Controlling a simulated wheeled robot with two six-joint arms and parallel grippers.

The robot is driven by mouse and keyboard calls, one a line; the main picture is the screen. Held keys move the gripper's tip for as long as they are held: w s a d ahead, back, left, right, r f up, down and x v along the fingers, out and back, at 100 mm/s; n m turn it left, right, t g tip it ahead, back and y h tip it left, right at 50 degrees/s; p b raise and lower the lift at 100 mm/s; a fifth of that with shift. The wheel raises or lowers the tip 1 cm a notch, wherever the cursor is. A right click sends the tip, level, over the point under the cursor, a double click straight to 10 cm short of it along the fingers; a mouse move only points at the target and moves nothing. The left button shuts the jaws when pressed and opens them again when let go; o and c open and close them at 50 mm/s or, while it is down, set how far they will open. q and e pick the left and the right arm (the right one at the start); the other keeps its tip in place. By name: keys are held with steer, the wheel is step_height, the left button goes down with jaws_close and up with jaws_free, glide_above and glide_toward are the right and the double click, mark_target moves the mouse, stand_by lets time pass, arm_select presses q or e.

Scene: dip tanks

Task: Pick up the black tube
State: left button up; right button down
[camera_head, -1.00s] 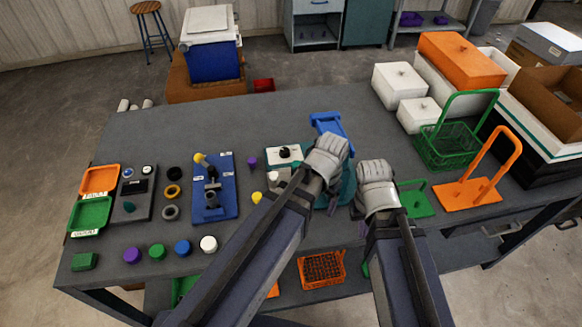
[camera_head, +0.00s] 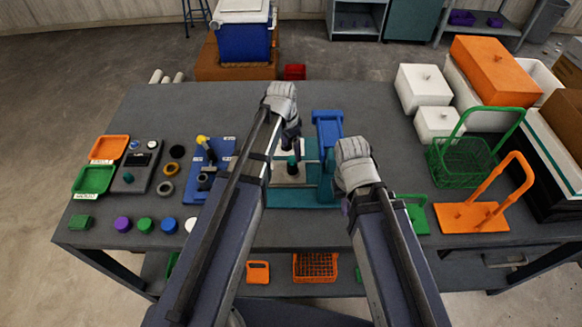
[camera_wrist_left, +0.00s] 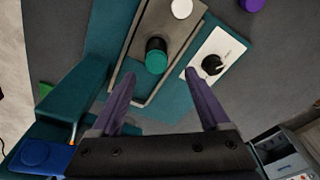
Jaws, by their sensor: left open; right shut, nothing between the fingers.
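A short black cylinder with a teal top (camera_wrist_left: 157,55) stands upright on a grey-brown tray of a teal fixture in the left wrist view. It is the likely black tube. In the head view it shows as a small dark upright shape (camera_head: 292,166) just below my left gripper (camera_head: 291,147). In the left wrist view my left gripper (camera_wrist_left: 161,77) is open, its purple fingers pointing towards the cylinder, with nothing visibly held. My right gripper (camera_head: 346,207) is shut and empty, low beside the fixture's right side.
The teal fixture (camera_head: 300,196) has a blue upright part (camera_head: 328,128) behind. A white box with a black knob (camera_wrist_left: 212,65) is close right of the cylinder. A blue board (camera_head: 220,158) stands left. A green basket (camera_head: 462,160) and orange holder (camera_head: 474,217) stand right. The table's back is clear.

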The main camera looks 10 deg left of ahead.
mark_target(291, 159)
arm_select(q)
steer(key=shift+w+d+f+b, duration=0.1)
steer(key=shift+d+f+b, duration=0.1)
steer(key=shift+f+b, duration=0.9)
steer(key=f+b, duration=0.2)
steer(key=f, duration=0.1)
steer(key=f+b, duration=0.1)
steer(key=b, duration=0.1)
steer(key=shift+s+f, duration=0.25)
steer(key=shift+s, duration=0.05)
arm_select(e)
step_height(291, 159, down, 7)
steer(key=shift+r, duration=0.15)
arm_select(q)
steer(key=shift+f+b, duration=0.45)
steer(key=shift+f, duration=0.05)
arm_select(e)
steer(key=shift+d+f, duration=0.1)
steer(key=shift+f, duration=0.4)
arm_select(q)
steer(key=shift+r, duration=0.15)
arm_select(e)
steer(key=shift+r, duration=0.1)
arm_select(q)
jaws_close()
